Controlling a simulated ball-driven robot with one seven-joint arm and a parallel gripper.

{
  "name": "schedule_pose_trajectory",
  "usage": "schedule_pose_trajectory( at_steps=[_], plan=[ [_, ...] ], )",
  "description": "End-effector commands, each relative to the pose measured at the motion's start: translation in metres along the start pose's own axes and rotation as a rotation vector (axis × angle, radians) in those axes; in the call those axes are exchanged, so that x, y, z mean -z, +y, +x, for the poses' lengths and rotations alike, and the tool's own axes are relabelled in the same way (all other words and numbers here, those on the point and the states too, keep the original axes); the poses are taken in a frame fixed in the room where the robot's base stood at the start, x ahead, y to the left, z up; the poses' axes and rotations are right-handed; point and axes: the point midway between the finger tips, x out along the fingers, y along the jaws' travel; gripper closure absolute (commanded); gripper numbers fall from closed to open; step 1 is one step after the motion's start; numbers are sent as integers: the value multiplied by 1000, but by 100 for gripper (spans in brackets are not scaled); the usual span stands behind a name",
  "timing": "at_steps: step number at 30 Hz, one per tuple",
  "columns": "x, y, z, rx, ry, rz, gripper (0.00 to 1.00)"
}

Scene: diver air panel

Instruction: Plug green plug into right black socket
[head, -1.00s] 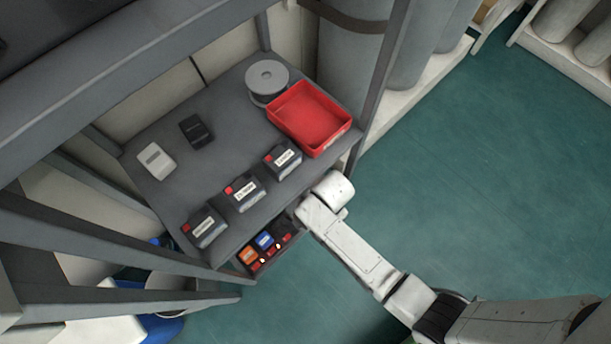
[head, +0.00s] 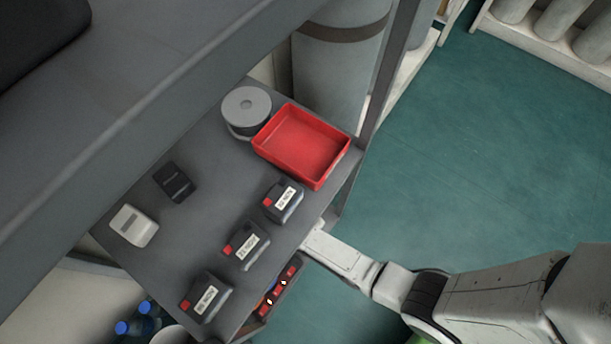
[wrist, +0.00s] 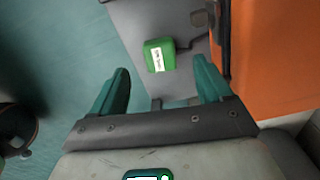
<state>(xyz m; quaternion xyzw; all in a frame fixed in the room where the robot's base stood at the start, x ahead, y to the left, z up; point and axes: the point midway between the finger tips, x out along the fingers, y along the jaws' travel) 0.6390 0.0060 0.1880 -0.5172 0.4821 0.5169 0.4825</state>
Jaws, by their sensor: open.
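In the wrist view a green block with a white label, which looks like the green plug (wrist: 158,52), lies on a grey surface just beyond my gripper (wrist: 161,72). My gripper is open, with one teal finger on either side of the view and nothing between them. The plug appears ahead of the fingertips; I cannot tell the exact gap. In the head view my gripper is hidden below the shelf edge. I cannot make out which part is the right black socket; several black labelled boxes, one of them at the right (head: 283,201), stand in a row on the shelf.
A large orange surface (wrist: 264,60) is close on the right in the wrist view. In the head view the grey shelf (head: 190,220) also bears a red tray (head: 301,146), a grey spool (head: 246,108), a white box (head: 134,226) and a small black box (head: 175,182). Green floor is open at right.

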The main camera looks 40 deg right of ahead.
Motion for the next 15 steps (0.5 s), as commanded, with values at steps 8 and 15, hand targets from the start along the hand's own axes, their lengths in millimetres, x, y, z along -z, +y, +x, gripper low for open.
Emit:
schedule_pose_trajectory(
  at_steps=[8, 15],
  plan=[
    [0, 0, 51, -1, 0, -1, 21],
    [0, 0, 66, 0, 0, -1, 21]
  ],
)
